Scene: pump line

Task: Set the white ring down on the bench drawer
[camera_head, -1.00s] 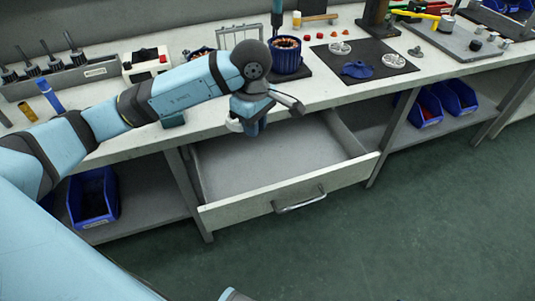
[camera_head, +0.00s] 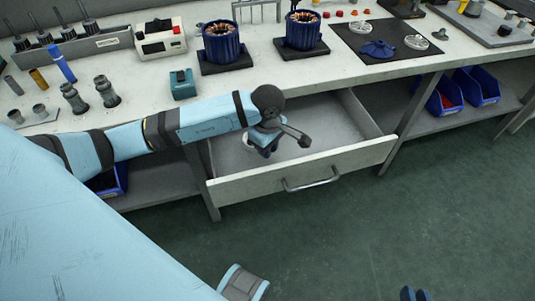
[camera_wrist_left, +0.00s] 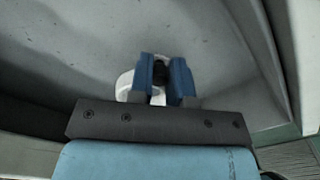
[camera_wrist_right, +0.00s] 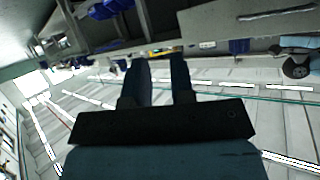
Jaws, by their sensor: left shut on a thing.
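The bench drawer (camera_head: 355,163) is pulled out under the bench, its grey inside open to view. My left gripper (camera_head: 264,150) is inside the drawer's opening, toward its left side, pointing down. It is shut on the white ring (camera_head: 247,142), mostly hidden by the gripper in the head view. In the left wrist view the ring (camera_wrist_left: 124,88) shows at the left finger, above the drawer floor (camera_wrist_left: 90,40); whether it touches the floor I cannot tell. My right gripper (camera_wrist_right: 160,75) is open and empty, away from the bench; its fingertips show at the head view's bottom edge (camera_head: 415,294).
Two blue-finned motor housings (camera_head: 222,44) stand on dark pads on the bench top above the drawer. A teal block (camera_head: 182,85) sits near the bench edge. Blue bins (camera_head: 478,86) are on the lower shelf at right. The drawer's right half is empty.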

